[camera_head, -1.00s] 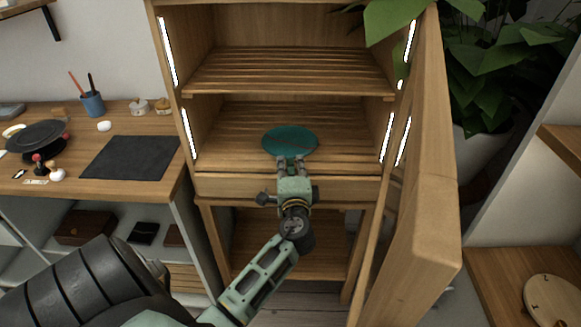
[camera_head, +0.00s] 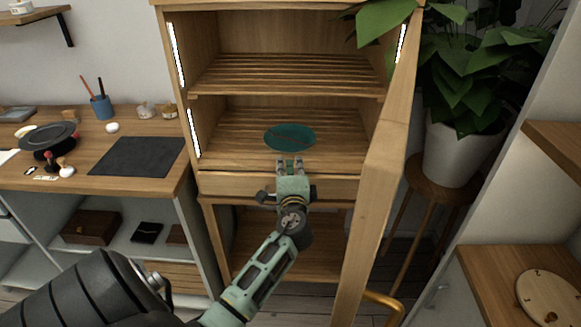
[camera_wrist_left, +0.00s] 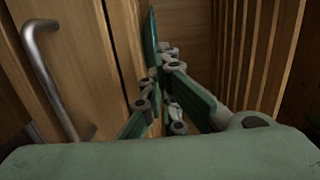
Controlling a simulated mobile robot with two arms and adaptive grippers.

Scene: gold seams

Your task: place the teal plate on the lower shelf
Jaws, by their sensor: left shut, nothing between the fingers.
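The teal plate (camera_head: 289,137) lies on the slatted lower shelf (camera_head: 228,150) of the open wooden cabinet, near the middle. My left gripper (camera_head: 290,164) is just in front of the plate, over the shelf's front edge. Its fingers are shut with nothing between them, and a small gap separates them from the plate's near rim. In the left wrist view, a thin teal edge of the plate (camera_wrist_left: 150,38) shows beyond the fingers. My right gripper is in neither view.
The upper shelf (camera_head: 285,77) is empty. The open cabinet door (camera_head: 381,190) stands along the right side of my left arm. A desk on the left holds a dark mat (camera_head: 137,156) and a pen cup (camera_head: 101,107). A potted plant (camera_head: 465,150) stands right.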

